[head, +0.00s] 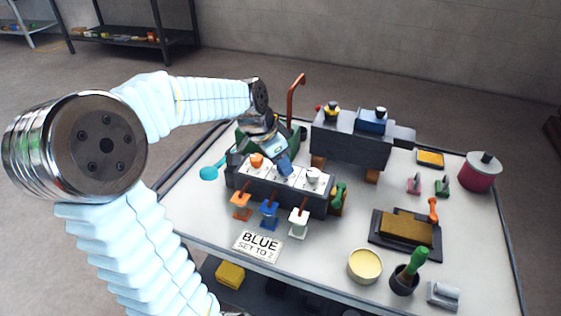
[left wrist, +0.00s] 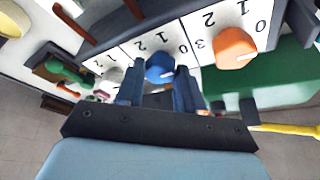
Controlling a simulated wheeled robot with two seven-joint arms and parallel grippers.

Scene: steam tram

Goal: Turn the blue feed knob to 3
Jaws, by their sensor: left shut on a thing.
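The blue feed knob (left wrist: 158,66) shows in the left wrist view, in the middle of a white dial panel, with digits printed beyond it. My left gripper (left wrist: 159,82) has one finger on each side of it and is shut on it. A small pale mark shows on the knob, but I cannot tell which digit it points to. My right gripper is out of view.
The orange knob (head: 256,160) and white knob (head: 313,174) flank the gripper closely. Orange, blue and white levers stand in front of the box. A bent copper pipe (head: 292,98) and grey engine (head: 350,147) stand behind.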

